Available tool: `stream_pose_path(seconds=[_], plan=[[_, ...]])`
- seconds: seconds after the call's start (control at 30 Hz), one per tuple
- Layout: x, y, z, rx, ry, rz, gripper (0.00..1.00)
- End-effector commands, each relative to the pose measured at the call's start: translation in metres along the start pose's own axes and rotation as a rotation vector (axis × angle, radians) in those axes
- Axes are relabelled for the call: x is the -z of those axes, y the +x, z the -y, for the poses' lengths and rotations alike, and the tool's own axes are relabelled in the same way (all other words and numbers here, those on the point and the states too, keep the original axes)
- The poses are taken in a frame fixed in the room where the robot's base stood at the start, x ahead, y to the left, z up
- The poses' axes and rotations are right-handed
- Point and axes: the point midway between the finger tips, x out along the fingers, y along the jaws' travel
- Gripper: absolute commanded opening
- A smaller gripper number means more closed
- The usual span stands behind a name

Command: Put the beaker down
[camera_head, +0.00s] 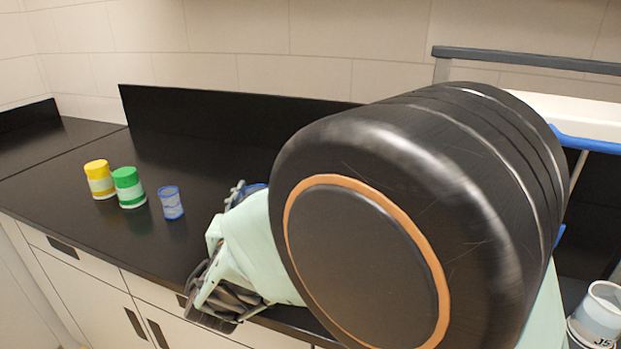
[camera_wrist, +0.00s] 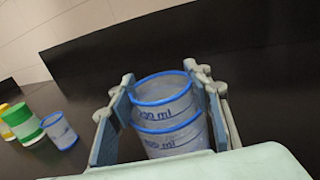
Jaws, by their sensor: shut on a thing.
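My gripper (camera_wrist: 164,84) is shut on a clear beaker with a blue rim (camera_wrist: 172,138), one finger on each side. A second blue-rimmed beaker (camera_wrist: 163,92) shows directly at its top in the wrist view. It looks nested in the first, with both volume marks readable. In the head view my gripper (camera_head: 242,192) is over the black bench, right of a standing blue beaker (camera_head: 171,204). My arm hides most of the held beakers there, and their height above the bench cannot be told.
A green-lidded jar (camera_head: 128,188) and a yellow-lidded jar (camera_head: 100,179) stand left of the standing beaker, close together. The black bench (camera_head: 60,175) is clear at the far left. A pale labelled cup (camera_head: 601,312) is at the lower right. A raised back panel (camera_head: 220,115) runs behind the bench.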

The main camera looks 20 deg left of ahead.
Motion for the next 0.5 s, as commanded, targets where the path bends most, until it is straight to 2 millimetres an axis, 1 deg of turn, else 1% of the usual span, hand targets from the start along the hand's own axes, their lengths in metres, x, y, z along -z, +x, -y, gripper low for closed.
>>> stream_pose_path(seconds=[0.03,0.33,0.47,0.5], plan=[[0.0034,0.0001,0.0001,0.0,0.0,0.0,0.27],[0.0118,0.0,-0.0001,0.0,0.0,0.0,0.27],[0.0107,0.0,-0.0002,0.0,0.0,0.0,0.27],[0.0108,0.0,-0.0001,0.0,0.0,0.0,0.5]])
